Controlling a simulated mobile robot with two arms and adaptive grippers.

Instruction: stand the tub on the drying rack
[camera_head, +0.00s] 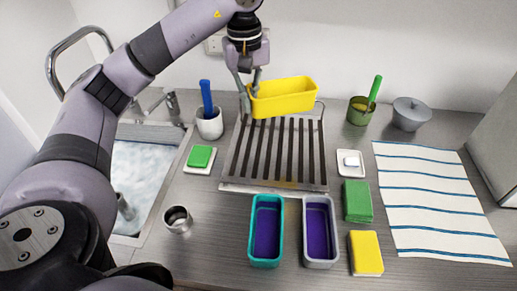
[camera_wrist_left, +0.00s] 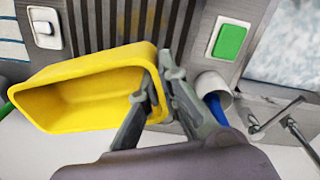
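The yellow tub (camera_head: 284,98) is at the back end of the drying rack (camera_head: 232,184), its open top facing up in the head view. My left gripper (camera_head: 250,92) is shut on the tub's left end wall, one finger inside and one outside. The wrist view shows the fingers (camera_wrist_left: 158,92) pinching the rim of the yellow tub (camera_wrist_left: 90,75). The tub seems to be above the slats; I cannot tell whether its underside touches them. The front slats are bare. My right gripper is not in view.
A teal tub (camera_head: 253,233) and a grey tub (camera_head: 333,240) stand before the rack. A white cup with a blue-handled tool (camera_head: 210,125) is left of it, near the sink (camera_head: 140,190). A green pot (camera_head: 359,112) and striped towel (camera_head: 430,190) are right.

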